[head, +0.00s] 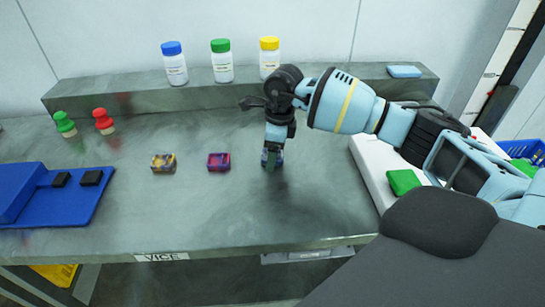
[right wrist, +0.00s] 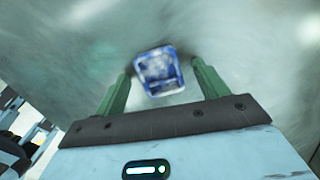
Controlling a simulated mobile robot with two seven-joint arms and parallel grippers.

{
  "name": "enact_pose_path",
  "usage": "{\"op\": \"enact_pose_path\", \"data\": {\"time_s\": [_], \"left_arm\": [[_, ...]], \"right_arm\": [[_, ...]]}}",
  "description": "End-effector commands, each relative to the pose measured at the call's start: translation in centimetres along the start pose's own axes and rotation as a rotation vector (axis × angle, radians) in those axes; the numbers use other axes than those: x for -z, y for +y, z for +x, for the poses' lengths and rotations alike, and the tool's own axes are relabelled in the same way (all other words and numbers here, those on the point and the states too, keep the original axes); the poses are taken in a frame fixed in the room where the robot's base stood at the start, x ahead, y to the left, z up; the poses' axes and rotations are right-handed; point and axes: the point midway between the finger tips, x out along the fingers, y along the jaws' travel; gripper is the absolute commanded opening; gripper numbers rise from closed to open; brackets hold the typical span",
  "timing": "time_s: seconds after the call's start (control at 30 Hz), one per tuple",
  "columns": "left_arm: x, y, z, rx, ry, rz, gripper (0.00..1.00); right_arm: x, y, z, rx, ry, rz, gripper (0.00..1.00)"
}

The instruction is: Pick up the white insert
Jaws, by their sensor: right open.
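The white insert (right wrist: 160,72) is a small block with a white, blue-marbled top and a blue edge. In the right wrist view it lies on the grey-green bench between my two green fingertips. My right gripper (right wrist: 163,70) is open around it, with a gap visible on both sides. In the head view my right gripper (head: 272,160) points straight down at the bench and hides most of the insert. My left gripper is not in view.
A red-purple block (head: 219,161) and a yellow-purple block (head: 163,163) lie left of the gripper. A blue tray (head: 35,215) is far left; a white case (head: 375,165) is right. Bottles (head: 222,62) stand on the back ledge. The front bench is clear.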

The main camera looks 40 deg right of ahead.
Motion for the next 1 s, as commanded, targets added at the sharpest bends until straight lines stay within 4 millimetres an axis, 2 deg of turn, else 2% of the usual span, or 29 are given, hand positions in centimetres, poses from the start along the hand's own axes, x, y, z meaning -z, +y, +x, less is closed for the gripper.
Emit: {"op": "enact_pose_path", "data": {"time_s": [0.17,0.2,0.57,0.83,1.0], "left_arm": [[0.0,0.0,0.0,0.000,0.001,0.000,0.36],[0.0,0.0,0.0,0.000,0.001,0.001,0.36],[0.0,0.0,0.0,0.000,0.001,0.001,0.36],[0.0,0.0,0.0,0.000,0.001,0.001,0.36],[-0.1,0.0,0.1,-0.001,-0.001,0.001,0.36]], "right_arm": [[0.0,0.0,0.0,0.000,-0.001,0.000,0.73],[0.0,0.0,0.0,0.000,-0.001,0.000,0.70],[0.0,0.0,-0.1,0.000,-0.001,0.000,0.24],[-0.1,0.0,-0.2,0.001,-0.002,0.000,0.24],[-0.2,-0.1,-1.2,0.002,-0.004,0.000,0.24]]}}
